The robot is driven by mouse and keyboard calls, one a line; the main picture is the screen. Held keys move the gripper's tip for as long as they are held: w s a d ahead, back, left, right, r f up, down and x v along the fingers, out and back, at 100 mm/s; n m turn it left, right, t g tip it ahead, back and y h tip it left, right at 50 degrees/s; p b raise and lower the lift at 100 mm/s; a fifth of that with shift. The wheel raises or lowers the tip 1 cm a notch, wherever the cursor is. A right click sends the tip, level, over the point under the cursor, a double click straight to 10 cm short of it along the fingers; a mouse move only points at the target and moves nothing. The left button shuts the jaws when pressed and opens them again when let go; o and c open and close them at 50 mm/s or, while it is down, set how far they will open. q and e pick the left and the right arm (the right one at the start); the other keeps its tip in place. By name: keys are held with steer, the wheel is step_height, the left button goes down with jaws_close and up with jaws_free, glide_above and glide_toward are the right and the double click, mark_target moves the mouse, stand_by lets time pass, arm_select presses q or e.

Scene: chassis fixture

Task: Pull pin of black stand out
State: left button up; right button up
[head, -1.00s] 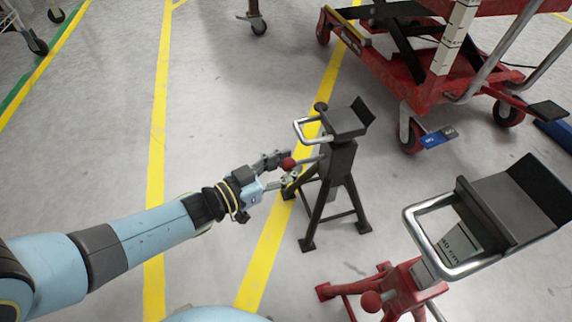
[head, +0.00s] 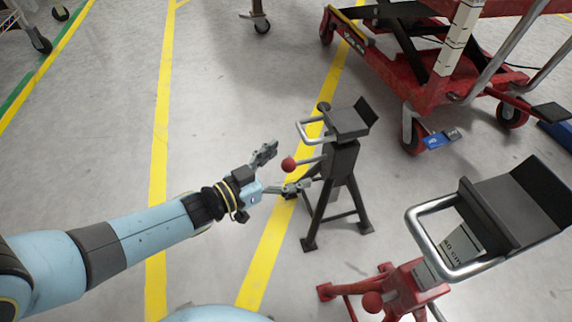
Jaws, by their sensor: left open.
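The black stand (head: 341,160) stands upright on the floor at the centre of the head view. Its pin ends in a red ball knob (head: 289,164) on the left side, with a short grey shaft running from the knob to the stand. My left gripper (head: 277,170) is open, its fingers spread to either side and pointing at the knob. The knob lies at the mouth between the fingertips, and I cannot tell whether any finger touches it. The lower finger reaches close to the stand's leg. My right gripper is not in view.
A red stand (head: 408,288) with a grey top and metal handle stands at the lower right. A red lift cart (head: 430,85) is at the upper right. Yellow lines (head: 160,130) mark the floor, and the floor left of the black stand is clear.

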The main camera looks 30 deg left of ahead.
arm_select(q)
steer(key=s+a, duration=0.2)
steer(key=s, duration=0.1)
steer(key=s+a, duration=0.3)
steer(key=shift+a, duration=0.15)
stand_by(0.3)
stand_by(0.4)
